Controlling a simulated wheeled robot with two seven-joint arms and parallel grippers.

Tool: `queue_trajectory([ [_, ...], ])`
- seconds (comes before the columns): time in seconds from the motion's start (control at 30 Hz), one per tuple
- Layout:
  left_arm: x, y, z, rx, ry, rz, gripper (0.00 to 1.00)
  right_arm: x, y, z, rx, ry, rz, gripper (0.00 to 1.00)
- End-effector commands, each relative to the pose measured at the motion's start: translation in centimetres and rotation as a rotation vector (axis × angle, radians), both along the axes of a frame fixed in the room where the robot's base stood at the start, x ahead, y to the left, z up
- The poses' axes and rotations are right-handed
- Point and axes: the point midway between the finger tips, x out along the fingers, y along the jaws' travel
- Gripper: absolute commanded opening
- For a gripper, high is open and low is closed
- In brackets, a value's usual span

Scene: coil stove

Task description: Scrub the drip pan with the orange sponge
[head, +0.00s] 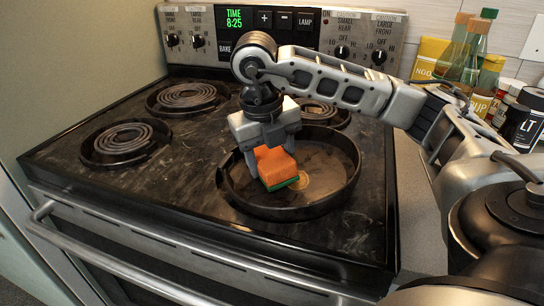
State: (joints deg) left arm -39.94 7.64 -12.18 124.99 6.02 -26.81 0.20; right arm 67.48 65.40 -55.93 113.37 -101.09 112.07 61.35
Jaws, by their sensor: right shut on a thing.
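The drip pan (335,188) is a dark round pan with a raised rim at the front right of the stove top, and no coil shows in it. A brownish ring-shaped spot shows on its floor beside the sponge. My right gripper (268,150) points down over the left part of the pan and is shut on the orange sponge (275,164). The sponge has a green underside and is low in the pan, tilted; I cannot tell whether it touches the floor. My left gripper is not in view.
Coil burners stand at the front left (124,141) and back left (187,96), with another behind the pan (317,110). The control panel (285,30) rises at the back. Bottles and a dark jar (523,118) crowd the right counter. The oven handle (110,262) runs along the front.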

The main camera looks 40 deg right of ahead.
Motion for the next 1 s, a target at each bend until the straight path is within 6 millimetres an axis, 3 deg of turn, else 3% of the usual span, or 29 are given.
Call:
queue_trajectory([
  [0.43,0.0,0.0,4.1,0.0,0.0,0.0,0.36,0.6,0.5,5.0,0.001,-0.003,-0.001,0.37],
  [0.83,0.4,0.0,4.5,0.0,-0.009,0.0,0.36,0.7,0.6,5.3,0.0,-0.003,0.0,0.37],
  [1.0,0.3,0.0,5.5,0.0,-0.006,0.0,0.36,0.8,0.7,6.4,0.001,-0.004,0.0,0.37],
])
